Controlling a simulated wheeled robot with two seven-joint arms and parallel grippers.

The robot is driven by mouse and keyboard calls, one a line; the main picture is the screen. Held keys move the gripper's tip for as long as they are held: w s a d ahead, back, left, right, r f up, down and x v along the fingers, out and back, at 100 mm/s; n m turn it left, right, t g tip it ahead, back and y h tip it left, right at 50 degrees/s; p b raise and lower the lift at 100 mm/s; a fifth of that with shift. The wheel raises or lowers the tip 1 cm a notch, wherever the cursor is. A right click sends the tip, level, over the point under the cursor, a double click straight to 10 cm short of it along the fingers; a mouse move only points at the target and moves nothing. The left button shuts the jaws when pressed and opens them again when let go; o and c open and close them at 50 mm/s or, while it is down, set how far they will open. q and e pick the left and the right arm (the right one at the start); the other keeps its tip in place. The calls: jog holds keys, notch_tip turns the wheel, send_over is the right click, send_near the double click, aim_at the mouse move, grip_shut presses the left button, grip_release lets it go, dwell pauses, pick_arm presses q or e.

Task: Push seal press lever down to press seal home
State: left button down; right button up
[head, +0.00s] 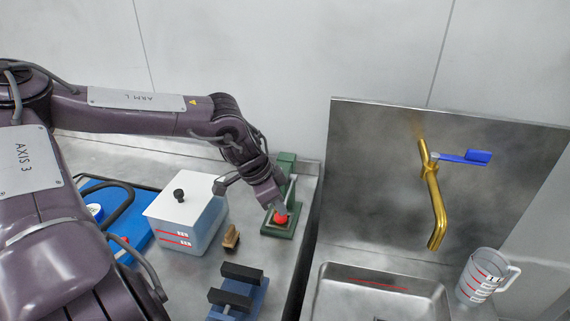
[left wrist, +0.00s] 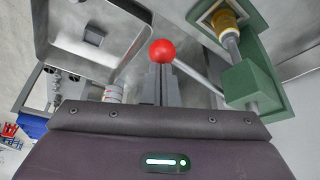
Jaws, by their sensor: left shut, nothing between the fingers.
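The seal press is green, with its post (head: 286,163) and base (head: 290,231) at the back right of the bench. Its lever is a thin grey rod (left wrist: 200,77) ending in a red ball knob (head: 281,218), which also shows in the left wrist view (left wrist: 162,52). My left gripper (head: 279,209) is shut and empty, its fingertips right at the knob; I cannot tell whether they touch. In the left wrist view a grey ram meets a yellow ring-shaped part (left wrist: 226,20) on the press base. My right gripper is not in view.
A white-lidded clear container (head: 186,215), a small brown brush-like block (head: 231,237) and a blue fixture with dark blocks (head: 238,294) stand left of the press. A metal sink (head: 335,285) with brass tap (head: 433,200) and a measuring jug (head: 482,276) are right.

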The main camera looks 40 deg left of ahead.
pick_arm(q)
jog(key=shift+f+b, duration=0.8)
jog(key=shift+f, duration=0.35)
dwell(0.4)
jog(key=shift+s+f, duration=0.15)
dwell(0.5)
notch_tip(320, 180, up, 3)
jog(key=p, duration=0.3)
jog(key=shift+r, duration=0.25)
notch_tip(320, 180, up, 6)
jog(key=w+p, duration=0.1)
jog(key=p, duration=0.2)
jog(key=shift+w+a+p, duration=0.25)
jog(key=shift+a+p, duration=0.1)
jog(key=shift+f, duration=0.1)
